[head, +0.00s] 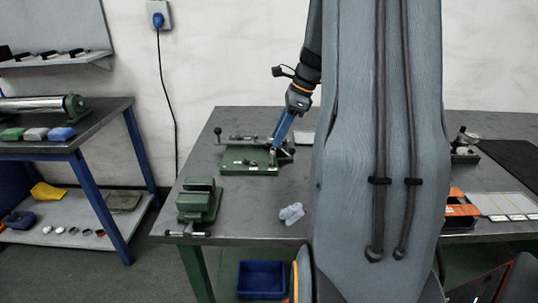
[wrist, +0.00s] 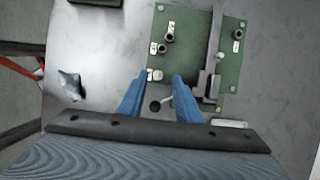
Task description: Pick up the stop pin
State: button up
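A green fixture plate (head: 243,161) lies on the bench, and it also shows in the wrist view (wrist: 190,70). Several small upright pins with white labels stand on it; one dark pin (wrist: 169,37) is near its far left corner. I cannot tell for sure which is the stop pin. A small pale round piece (wrist: 157,75) shows by a label at the plate's near left corner. My gripper (wrist: 160,76) has its two blue fingers apart, with that piece in line with the gap between the tips. I see nothing held. In the head view my gripper (head: 276,148) is over the plate's right side.
A metal lever bar (wrist: 211,80) runs along the plate's right side, close to my right finger. A green vise (head: 199,201) and a crumpled grey-blue cloth (head: 291,213) lie nearer the bench front. Bench around the cloth is clear.

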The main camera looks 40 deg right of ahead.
aim_at(273, 151)
jog(key=x, duration=0.2)
jog(key=p+x, duration=0.1)
jog(key=x, duration=0.3)
jog(key=shift+s+f, duration=0.25)
jog(key=shift+f, duration=0.15)
jog(key=shift+d, duration=0.1)
grip_shut()
